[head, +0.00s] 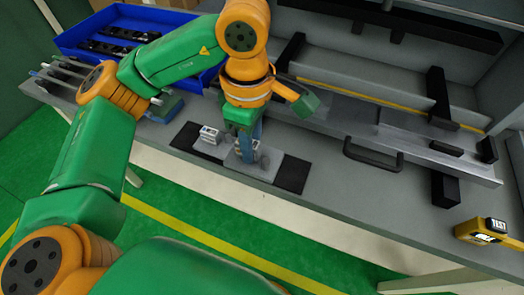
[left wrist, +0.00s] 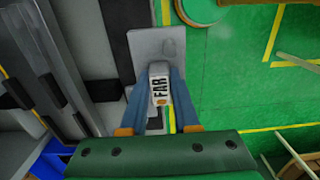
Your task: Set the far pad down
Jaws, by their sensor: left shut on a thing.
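The far pad is a grey plate with a white block marked FAR (left wrist: 160,88) standing on it. My left gripper (head: 244,152) is shut on this block, with a blue finger on each side in the left wrist view. The pad's grey plate (head: 265,167) shows under the fingers in the head view, over or on a black mat (head: 291,174). I cannot tell whether the plate touches the mat. A second grey pad with a white block (head: 210,137) sits just left of it on the dark strip. My right gripper is not in view.
A blue bin (head: 75,42) with dark clips stands at the back left of the bench. A long grey panel with a black handle (head: 373,155) and black brackets lies to the right. A yellow TEST device (head: 484,231) sits at the far right. The bench's front edge is close to the pads.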

